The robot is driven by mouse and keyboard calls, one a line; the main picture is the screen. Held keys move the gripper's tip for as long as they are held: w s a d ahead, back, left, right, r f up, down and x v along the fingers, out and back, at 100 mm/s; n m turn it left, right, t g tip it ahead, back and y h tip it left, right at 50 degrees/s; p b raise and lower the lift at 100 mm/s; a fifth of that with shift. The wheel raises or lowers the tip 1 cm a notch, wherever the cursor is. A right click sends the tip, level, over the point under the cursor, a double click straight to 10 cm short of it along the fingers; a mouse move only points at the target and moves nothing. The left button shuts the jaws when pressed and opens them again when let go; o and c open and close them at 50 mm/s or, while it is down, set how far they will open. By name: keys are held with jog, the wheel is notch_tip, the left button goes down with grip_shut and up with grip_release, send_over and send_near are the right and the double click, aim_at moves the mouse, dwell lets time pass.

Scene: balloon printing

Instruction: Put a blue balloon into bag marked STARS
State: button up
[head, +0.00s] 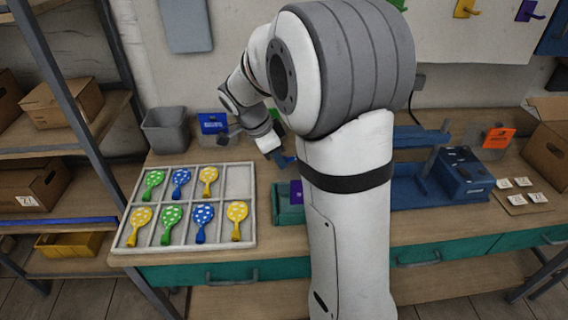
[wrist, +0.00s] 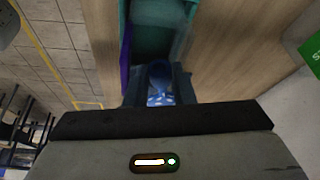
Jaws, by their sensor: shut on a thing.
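In the head view only a bit of blue shows at the fingertips. A green sign (wrist: 314,52), cut off at the right edge of the wrist view, shows letters like "ST". A teal open container (wrist: 165,40) lies beyond the fingers; it shows in the head view (head: 290,215) beside my arm. No full STARS label is readable.
A white divided tray (head: 247,236) holds several printed green, blue and yellow balloons; its top right compartment is empty. A grey bin (head: 166,130) and a bin with a blue label (head: 213,123) stand behind. A blue machine (head: 462,172) and an orange-labelled bin (head: 497,139) are right.

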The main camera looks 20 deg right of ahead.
jog(key=shift+s+d+r+m+g, duration=0.3)
jog(key=shift+s+d+r+m, duration=0.1)
jog(key=shift+m, duration=0.5)
notch_tip(320, 180, down, 11)
jog(key=b, duration=0.7)
jog(key=shift+r+b, duration=0.1)
jog(key=shift+b, duration=0.25)
jog(key=o, duration=0.8)
jog(key=shift+o, duration=0.2)
jog(key=shift+w+r+p, duration=0.1)
jog(key=shift+r+p, duration=3.25)
jog(key=shift+r, duration=3.2)
